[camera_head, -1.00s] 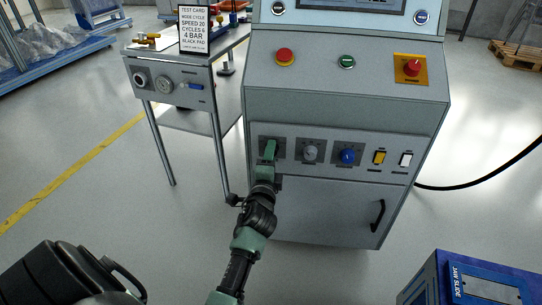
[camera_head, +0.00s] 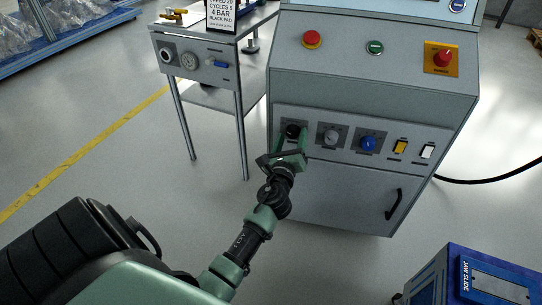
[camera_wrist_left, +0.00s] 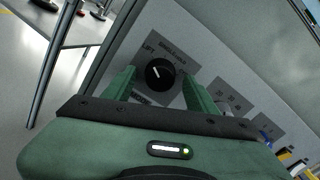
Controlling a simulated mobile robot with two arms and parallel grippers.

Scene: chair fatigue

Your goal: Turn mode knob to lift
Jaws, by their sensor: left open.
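The black round mode knob (camera_head: 292,131) is at the left end of the lower control row on the grey machine. In the left wrist view the knob (camera_wrist_left: 159,74) has a white pointer mark slanting to the upper left. My left gripper (camera_head: 290,147) is open at the knob. In the wrist view its two green fingers (camera_wrist_left: 157,82) stand on either side of the knob, and I cannot tell whether they touch it. My right gripper is out of view.
Beside the knob are a grey knob (camera_head: 330,137), a blue knob (camera_head: 368,144), a yellow switch (camera_head: 400,147) and a white switch (camera_head: 427,151). A red emergency button (camera_head: 443,58) is above. A side table (camera_head: 205,45) stands left and a blue box (camera_head: 470,275) lower right.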

